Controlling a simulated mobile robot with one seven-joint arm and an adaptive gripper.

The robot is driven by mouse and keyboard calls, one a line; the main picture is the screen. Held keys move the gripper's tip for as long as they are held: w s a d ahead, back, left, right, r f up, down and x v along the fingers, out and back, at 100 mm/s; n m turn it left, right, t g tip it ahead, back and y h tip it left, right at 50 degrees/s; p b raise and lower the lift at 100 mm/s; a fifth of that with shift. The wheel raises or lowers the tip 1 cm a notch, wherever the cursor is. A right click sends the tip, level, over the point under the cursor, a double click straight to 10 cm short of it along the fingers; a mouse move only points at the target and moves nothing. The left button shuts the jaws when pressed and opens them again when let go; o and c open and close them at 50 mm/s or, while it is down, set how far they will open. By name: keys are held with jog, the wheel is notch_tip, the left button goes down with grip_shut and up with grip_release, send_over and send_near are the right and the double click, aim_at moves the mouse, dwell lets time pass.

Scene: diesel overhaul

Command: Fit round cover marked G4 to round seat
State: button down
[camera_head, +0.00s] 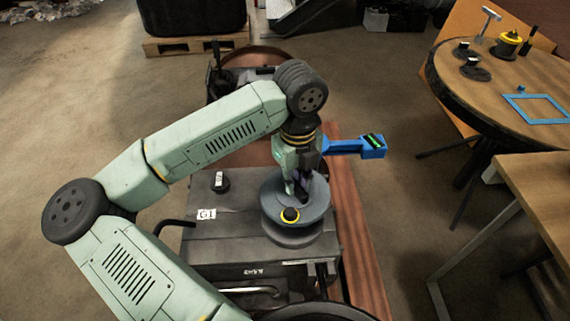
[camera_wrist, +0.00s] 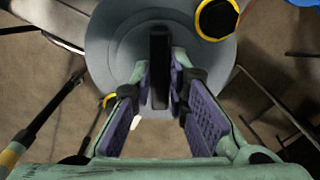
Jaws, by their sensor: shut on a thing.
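My gripper (camera_head: 300,190) is shut on the upright black handle (camera_wrist: 159,65) of a round blue-grey cover (camera_head: 319,200). The cover also shows as a wide disc in the wrist view (camera_wrist: 110,50). In the head view it is over a round grey base (camera_head: 293,238) on top of the dark engine block. The base's rim shows below the cover; whether they touch, I cannot tell. The seat's inside is hidden. A black knob with a yellow ring (camera_head: 290,215) appears at the cover's near side. No G4 mark is readable.
A small black knob with a white label (camera_head: 220,182) and a G1 label (camera_head: 206,214) are on the block's left. A blue piece with a green display (camera_head: 372,146) juts out right of my gripper. A round table (camera_head: 500,115) with parts stands at right.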

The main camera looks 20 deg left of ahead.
aim_at(294, 196)
jog(key=shift+w+a, duration=0.2)
notch_tip(294, 196, down, 6)
jog(key=b, duration=0.3)
jog(key=shift+f, duration=0.1)
jog(key=shift+f+b, duration=0.4)
jog(key=shift+b, duration=0.45)
jog(key=shift+b, duration=0.85)
jog(key=shift+f+b, duration=0.95)
jog(key=shift+b, duration=0.3)
dwell(0.3)
dwell(0.8)
jog(key=c, duration=1.5)
grip_release()
